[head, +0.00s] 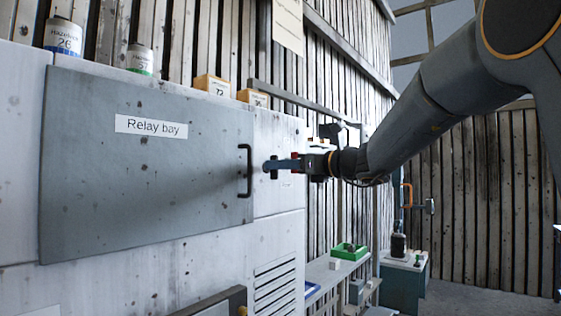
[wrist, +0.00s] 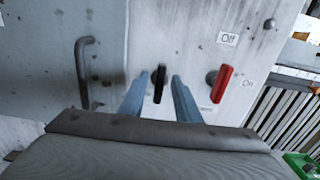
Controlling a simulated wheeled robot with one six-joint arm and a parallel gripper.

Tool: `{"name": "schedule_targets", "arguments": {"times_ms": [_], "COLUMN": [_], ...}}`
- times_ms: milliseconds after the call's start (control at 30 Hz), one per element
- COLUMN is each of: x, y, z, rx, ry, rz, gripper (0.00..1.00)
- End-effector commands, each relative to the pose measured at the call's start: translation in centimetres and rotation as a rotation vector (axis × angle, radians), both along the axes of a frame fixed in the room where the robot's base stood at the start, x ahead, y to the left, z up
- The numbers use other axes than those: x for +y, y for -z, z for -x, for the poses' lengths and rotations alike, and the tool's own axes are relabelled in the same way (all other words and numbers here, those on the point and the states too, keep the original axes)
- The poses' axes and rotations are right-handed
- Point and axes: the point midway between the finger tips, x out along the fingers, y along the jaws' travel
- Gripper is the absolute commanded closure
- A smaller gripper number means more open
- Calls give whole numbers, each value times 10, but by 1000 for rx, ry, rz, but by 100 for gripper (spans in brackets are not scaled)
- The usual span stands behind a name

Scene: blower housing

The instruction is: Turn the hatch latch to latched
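The hatch is a grey panel marked "Relay bay" (head: 150,185), with a black bar handle (head: 246,171) at its right edge. It looks closed against the pale housing. The handle also shows in the wrist view (wrist: 85,72). A small black latch lever (wrist: 160,83) sits on the housing right of the hatch and points roughly up and down in the wrist view. My gripper (wrist: 159,98) has its two blue fingers apart, one on each side of the lever, with gaps visible. In the head view my gripper (head: 275,165) is at the housing face and largely hides the lever.
A red switch handle (wrist: 221,84) with "Off" (wrist: 228,39) and "On" labels stands close right of my fingers. Boxes (head: 212,87) and jars (head: 64,37) stand on top of the housing. A green tray (head: 350,252) is on a shelf to the lower right.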

Motion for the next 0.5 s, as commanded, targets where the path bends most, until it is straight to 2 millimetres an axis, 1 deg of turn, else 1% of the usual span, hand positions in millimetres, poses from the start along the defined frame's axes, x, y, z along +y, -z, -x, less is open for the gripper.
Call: {"name": "schedule_targets", "arguments": {"times_ms": [300,467,500], "x": [2,2,2], "y": [0,0,0], "z": [-2,-2,-2], "rx": [-1,-1,-1], "ry": [1,1,1], "rz": [1,1,1], "gripper": [70,97,100]}}
